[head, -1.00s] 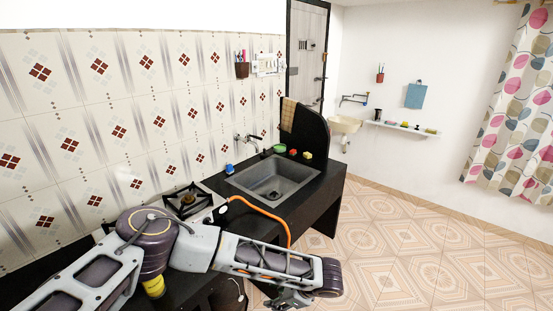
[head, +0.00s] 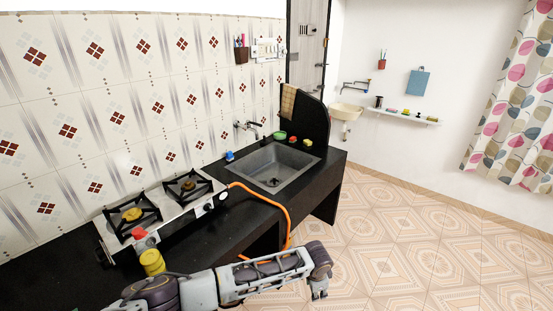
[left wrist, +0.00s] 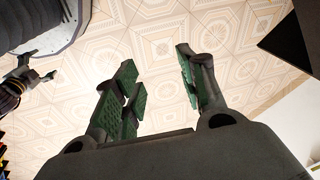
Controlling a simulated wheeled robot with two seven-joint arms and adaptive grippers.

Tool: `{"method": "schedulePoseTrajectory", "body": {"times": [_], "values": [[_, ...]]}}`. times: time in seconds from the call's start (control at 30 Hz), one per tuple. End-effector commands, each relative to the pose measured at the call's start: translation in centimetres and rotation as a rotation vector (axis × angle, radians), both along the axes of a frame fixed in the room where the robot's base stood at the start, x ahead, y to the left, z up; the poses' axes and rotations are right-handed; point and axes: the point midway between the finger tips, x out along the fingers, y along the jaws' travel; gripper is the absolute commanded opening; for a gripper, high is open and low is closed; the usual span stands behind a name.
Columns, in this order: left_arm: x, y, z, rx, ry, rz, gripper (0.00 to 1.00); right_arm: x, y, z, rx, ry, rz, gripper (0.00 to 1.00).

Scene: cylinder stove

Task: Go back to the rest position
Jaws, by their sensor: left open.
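My left arm reaches in from the bottom of the head view. Its gripper (head: 320,285) is off the front of the black counter, above the tiled floor. In the left wrist view the left gripper (left wrist: 160,88) has its two green-padded fingers spread apart, with nothing between them and only floor tiles behind. A dark jointed mechanism at the left edge of the left wrist view may be my right gripper (left wrist: 30,72); its jaws are too small to judge. The right arm does not show in the head view.
A two-burner stove (head: 165,210) stands on the black counter (head: 205,247). An orange hose (head: 275,203) hangs from it over the front edge. A grey sink (head: 268,171) lies beyond, with a green bowl (head: 280,135) behind. Open floor (head: 400,235) is on the right.

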Motion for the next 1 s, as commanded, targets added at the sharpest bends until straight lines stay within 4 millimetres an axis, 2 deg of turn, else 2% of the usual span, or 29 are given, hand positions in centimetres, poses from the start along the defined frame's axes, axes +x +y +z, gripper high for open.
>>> {"method": "schedulePoseTrajectory", "body": {"times": [0.27, 0.47, 0.77, 1.0], "values": [[1.1, 0.8, -4.7, -0.132, 0.023, 0.161, 0.41, 0.0, 0.1, -0.3, 0.001, 0.0, 0.0, 0.83], [1.5, 2.5, -8.6, -0.2, 0.035, 0.28, 0.41, 0.0, 0.1, -0.6, 0.001, 0.0, 0.0, 0.83], [0.5, 6.8, -15.7, -0.266, 0.049, 0.462, 0.41, 0.0, 0.1, -0.9, 0.001, 0.0, 0.0, 0.83], [-2.2, 11.4, -22.0, -0.283, 0.063, 0.606, 0.41, 0.0, 0.1, -1.1, 0.001, 0.0, 0.0, 0.83]]}}
